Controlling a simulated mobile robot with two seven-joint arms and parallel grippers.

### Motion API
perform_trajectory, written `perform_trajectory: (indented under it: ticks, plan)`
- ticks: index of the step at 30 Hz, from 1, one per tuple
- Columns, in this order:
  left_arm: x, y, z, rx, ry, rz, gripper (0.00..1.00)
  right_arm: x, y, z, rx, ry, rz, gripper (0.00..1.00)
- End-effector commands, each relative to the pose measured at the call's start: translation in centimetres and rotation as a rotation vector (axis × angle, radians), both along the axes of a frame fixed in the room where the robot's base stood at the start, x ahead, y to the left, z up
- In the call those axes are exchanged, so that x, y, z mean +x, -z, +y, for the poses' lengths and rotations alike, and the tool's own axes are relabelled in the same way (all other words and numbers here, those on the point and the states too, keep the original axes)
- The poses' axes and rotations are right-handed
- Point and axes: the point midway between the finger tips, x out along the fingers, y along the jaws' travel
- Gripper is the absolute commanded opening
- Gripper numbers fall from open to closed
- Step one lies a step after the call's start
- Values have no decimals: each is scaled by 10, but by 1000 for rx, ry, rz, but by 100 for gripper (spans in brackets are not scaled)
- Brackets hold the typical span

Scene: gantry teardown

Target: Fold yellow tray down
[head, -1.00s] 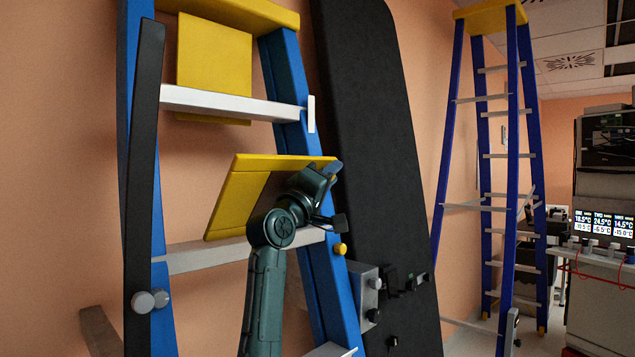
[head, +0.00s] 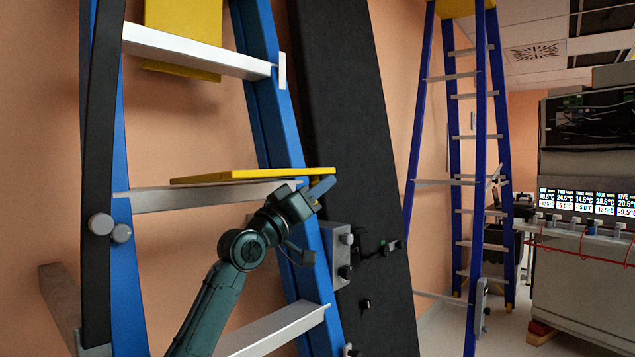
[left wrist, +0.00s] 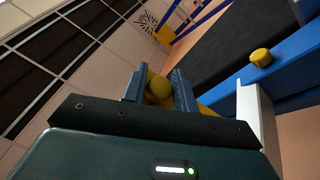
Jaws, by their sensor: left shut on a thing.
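The yellow tray (head: 245,175) on the blue ladder (head: 283,140) shows nearly edge-on in the head view, close to level, just above a grey rung (head: 205,196). My left gripper (head: 321,188) is at the tray's right end, beside the ladder's right rail. In the left wrist view my left gripper (left wrist: 170,90) is shut on a rounded yellow part (left wrist: 158,87) between its fingers. This part appears to belong to the tray, but its join is hidden. My right gripper is in neither view.
A yellow knob (left wrist: 260,57) sits on the blue rail near my left gripper. A grey box (head: 337,252) is beside the right rail. A tall black panel (head: 350,130) stands behind. A second blue ladder (head: 482,150) and a cabinet with displays (head: 585,200) stand to the right.

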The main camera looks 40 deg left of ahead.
Motion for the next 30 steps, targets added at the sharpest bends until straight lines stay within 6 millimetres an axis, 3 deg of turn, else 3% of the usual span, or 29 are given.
perform_trajectory:
  ticks: [6,22,23,30]
  plan:
    - [1,14,4,-6,-2,4,0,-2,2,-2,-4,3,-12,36]
    - [1,16,6,-8,-5,2,0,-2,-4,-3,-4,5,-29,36]
    - [0,16,6,-8,-5,2,30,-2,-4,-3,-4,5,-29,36]
    - [0,15,5,-6,-5,0,46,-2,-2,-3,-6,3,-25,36]
